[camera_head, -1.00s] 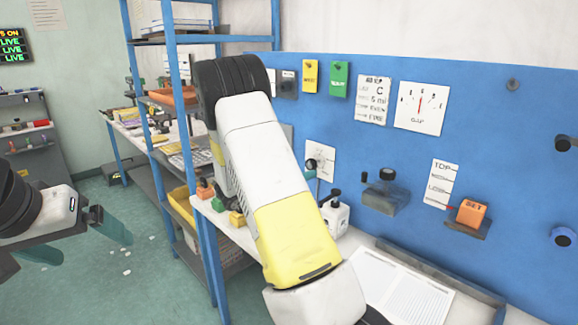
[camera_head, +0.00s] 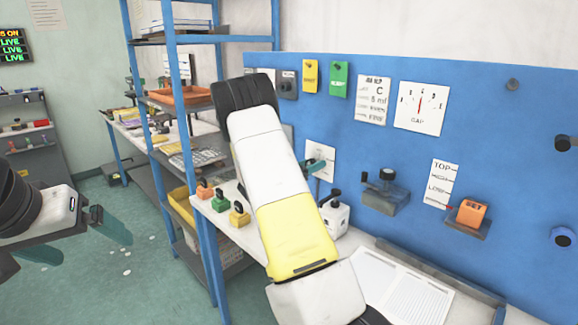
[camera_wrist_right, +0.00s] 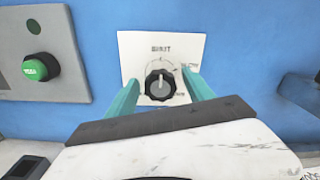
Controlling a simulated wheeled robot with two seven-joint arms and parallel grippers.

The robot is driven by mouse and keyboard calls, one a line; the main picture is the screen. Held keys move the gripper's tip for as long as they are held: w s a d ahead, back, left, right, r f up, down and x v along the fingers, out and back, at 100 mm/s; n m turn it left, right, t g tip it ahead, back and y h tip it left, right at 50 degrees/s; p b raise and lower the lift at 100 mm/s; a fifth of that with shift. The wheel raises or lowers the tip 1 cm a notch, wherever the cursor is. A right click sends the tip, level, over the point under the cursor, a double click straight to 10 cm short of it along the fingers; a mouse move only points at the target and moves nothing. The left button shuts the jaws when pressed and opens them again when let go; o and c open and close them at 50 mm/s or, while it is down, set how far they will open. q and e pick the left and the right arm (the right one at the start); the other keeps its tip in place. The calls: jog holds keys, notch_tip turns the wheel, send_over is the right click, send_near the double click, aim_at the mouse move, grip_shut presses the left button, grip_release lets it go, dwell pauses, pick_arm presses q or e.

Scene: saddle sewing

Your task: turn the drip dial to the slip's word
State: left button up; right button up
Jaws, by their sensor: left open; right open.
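The black dial (camera_wrist_right: 160,86) sits on a white card on the blue panel. Its pale pointer line points about straight up. Small words surround it, one at the upper right perhaps "SLOW"; they are hard to read. My right gripper (camera_wrist_right: 163,90) is open, with one teal finger on each side of the dial; whether they touch it I cannot tell. In the head view the dial's card (camera_head: 326,153) is partly covered by a teal finger. A white slip (camera_head: 372,101) hangs higher on the panel; its words are blurred. My left gripper (camera_head: 76,240) is open and empty at the left, over the floor.
A gauge card (camera_head: 421,107), a grey bracket (camera_head: 384,195) and an orange block (camera_head: 471,213) are on the panel to the right. An open book (camera_head: 400,286) and small colored blocks (camera_head: 240,218) lie on the bench.

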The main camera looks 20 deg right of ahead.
jog(key=shift+c, duration=0.2)
grip_shut()
